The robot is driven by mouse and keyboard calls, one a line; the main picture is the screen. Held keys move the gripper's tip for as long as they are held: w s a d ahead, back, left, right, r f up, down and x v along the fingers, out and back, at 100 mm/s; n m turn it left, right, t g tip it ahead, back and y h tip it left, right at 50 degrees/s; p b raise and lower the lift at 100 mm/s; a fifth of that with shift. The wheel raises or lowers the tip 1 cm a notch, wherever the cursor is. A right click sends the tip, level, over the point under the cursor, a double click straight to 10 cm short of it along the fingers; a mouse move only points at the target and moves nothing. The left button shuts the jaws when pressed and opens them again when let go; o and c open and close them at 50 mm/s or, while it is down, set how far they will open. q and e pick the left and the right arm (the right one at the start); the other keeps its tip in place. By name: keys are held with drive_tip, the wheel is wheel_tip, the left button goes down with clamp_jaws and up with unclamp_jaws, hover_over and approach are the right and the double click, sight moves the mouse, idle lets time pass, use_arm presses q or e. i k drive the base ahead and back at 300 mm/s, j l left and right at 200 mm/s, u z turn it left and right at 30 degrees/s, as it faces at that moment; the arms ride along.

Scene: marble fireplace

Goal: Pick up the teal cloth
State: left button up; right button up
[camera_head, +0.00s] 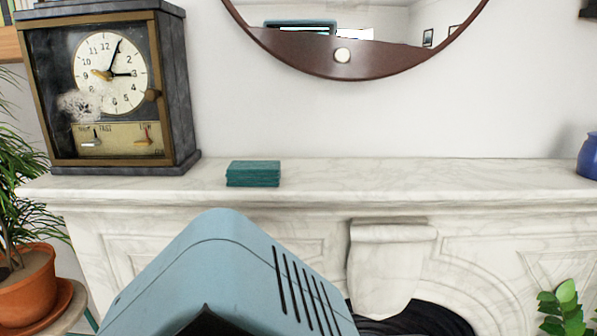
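The teal cloth (253,174) lies as a neat folded stack on the marble mantel, a little right of the clock and near the shelf's front edge. Nothing touches it. Neither of my grippers shows in the head view. A light blue casing with dark slots stands in the lower middle, below and in front of the cloth, and hides part of the fireplace front.
A large clock (110,85) stands on the mantel (420,178) left of the cloth. A blue vase (589,156) is at the far right. A round mirror (345,62) hangs above. Potted plants stand low at left (30,275) and right (565,308). The mantel between cloth and vase is clear.

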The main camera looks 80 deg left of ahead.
sight(239, 174)
drive_tip(key=u, duration=2.8)
